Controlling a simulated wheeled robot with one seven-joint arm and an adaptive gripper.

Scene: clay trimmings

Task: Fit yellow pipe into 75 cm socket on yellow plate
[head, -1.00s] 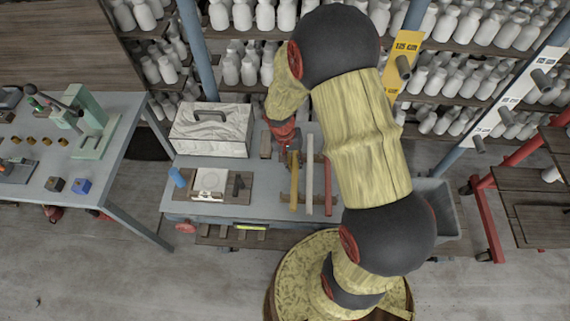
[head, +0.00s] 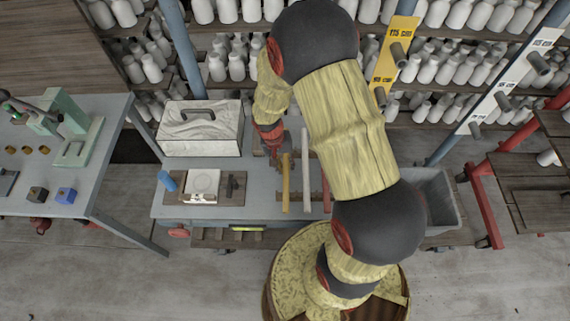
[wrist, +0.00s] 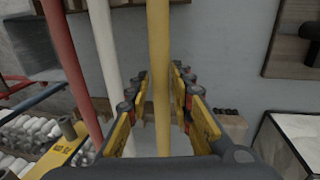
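The yellow pipe (head: 286,185) lies on the bench beside a white and a red pipe, across a notched wooden rest. My gripper (head: 273,150) is at its far end, partly hidden by my arm. In the wrist view the yellow pipe (wrist: 158,70) runs between the fingers of my gripper (wrist: 160,78), with a gap on each side, so the gripper is open. The yellow plate (head: 405,28) stands upright at the back right with stub sockets and height labels; its upper label seems to read 115 cm.
The white pipe (head: 305,165) and red pipe (head: 326,192) lie close to the right. A marbled box (head: 200,138) stands at the back left of the bench. A white plate (head: 510,85) with sockets and a red-framed rack (head: 480,205) are at the right.

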